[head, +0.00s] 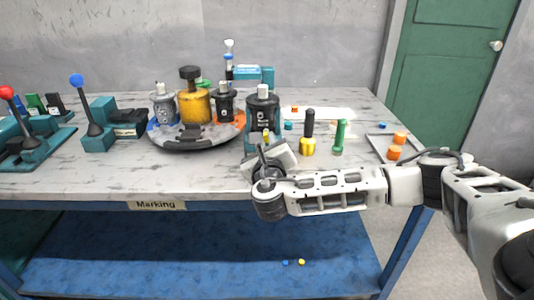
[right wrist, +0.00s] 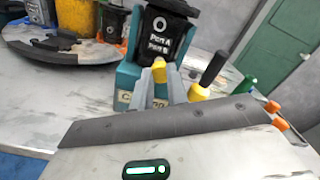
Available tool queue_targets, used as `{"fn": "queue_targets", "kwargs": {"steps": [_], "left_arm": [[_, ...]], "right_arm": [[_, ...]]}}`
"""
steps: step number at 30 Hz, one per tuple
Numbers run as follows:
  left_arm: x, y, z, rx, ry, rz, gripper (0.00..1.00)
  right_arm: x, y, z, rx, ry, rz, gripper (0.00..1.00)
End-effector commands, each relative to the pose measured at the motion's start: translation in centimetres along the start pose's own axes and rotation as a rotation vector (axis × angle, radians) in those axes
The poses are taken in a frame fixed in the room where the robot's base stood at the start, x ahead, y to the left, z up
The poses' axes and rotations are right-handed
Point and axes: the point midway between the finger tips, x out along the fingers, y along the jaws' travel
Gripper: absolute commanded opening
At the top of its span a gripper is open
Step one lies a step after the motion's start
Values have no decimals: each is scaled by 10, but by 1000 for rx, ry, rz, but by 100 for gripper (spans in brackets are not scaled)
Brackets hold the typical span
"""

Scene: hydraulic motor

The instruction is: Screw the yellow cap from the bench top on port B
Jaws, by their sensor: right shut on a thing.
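The black hydraulic motor (head: 262,112) stands upright in a teal stand (head: 249,142) near the middle of the bench. In the right wrist view the motor (right wrist: 172,22) shows the labels Port A and Port B, with a round opening above the labels. My right gripper (right wrist: 159,84) is shut on the yellow cap (right wrist: 159,68), which shows between its fingertips just below the Port B label. The port B opening is hidden behind the cap, and I cannot tell whether they touch. My right gripper (head: 265,147) also shows in front of the motor in the head view. My left gripper is not in view.
A round turntable (head: 184,141) with several motors is to the left. A black-and-yellow tool (head: 308,140), a green-handled one (head: 340,136) and a tray with orange parts (head: 395,153) are to the right. A blue cap (head: 285,262) and another yellow cap (head: 301,262) lie on the lower shelf.

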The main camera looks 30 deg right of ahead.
Motion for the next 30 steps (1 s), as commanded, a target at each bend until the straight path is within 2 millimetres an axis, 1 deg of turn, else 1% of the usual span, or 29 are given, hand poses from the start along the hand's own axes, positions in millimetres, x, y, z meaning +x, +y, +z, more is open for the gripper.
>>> {"fn": "queue_targets", "kwargs": {"steps": [6,17,30], "left_arm": [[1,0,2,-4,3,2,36],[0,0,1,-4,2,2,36],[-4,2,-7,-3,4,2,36]], "right_arm": [[6,0,0,0,-1,0,0],[6,-1,1,0,0,0,0],[6,0,2,0,1,0,0]]}}
